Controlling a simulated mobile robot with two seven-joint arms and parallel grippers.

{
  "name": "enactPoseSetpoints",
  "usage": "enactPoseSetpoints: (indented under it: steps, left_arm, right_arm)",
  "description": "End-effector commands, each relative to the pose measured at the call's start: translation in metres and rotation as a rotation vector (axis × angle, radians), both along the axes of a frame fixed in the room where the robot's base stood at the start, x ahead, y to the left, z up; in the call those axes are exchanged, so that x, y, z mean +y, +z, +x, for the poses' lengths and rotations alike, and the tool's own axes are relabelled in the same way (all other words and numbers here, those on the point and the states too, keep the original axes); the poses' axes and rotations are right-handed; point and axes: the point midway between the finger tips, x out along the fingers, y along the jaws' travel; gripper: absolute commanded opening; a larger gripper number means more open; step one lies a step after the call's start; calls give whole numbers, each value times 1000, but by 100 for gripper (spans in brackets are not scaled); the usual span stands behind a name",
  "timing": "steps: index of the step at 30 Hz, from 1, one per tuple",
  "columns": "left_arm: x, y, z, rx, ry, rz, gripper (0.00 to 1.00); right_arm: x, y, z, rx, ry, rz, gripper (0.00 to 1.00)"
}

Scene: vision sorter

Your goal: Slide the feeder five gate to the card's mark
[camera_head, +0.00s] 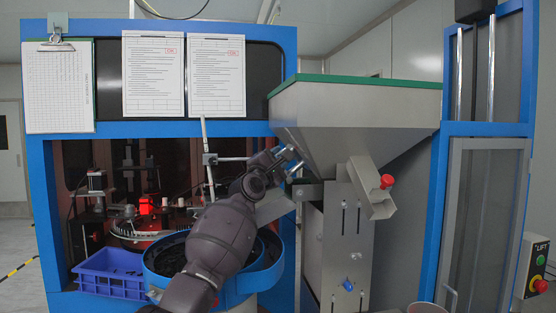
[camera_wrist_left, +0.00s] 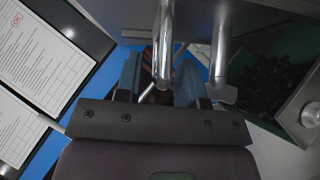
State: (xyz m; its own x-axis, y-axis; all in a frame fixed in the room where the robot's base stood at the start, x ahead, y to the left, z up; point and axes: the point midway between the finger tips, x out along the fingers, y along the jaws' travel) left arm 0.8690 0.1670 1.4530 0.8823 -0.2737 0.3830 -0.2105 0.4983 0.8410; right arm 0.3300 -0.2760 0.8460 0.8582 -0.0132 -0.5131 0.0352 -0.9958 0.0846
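The feeder is a grey hopper (camera_head: 350,110) with a green rim. Shiny metal rods (camera_head: 290,153) stick out at its lower left, likely the gate's handle; the gate plate and any mark on it cannot be made out. My left gripper (camera_head: 284,160) is at these rods. In the left wrist view its two blue-grey fingers (camera_wrist_left: 158,82) are apart, with one chrome rod (camera_wrist_left: 165,45) between them and a second rod (camera_wrist_left: 220,50) to the right. Two printed cards (camera_head: 153,75) (camera_head: 217,76) hang on the blue frame; their text is unreadable. My right gripper is not in view.
A clipboard sheet (camera_head: 58,90) hangs at the left. A blue bowl (camera_head: 262,282) stands under my left arm, and a blue crate (camera_head: 108,272) is at lower left.

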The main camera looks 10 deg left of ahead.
Motion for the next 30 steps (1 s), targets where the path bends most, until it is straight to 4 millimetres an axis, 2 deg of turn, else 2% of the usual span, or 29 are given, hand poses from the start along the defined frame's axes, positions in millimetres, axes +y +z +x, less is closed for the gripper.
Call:
enactPoseSetpoints:
  steps: [5, 11, 30]
  left_arm:
    - [0, -1, -2, 0, 0, -1, 36]
    - [4, -7, -15, 0, -3, -2, 36]
    - [26, -38, -85, 0, 0, -1, 36]
  right_arm:
    - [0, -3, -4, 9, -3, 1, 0]
    - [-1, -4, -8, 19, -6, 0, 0]
    - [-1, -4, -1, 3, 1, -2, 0]
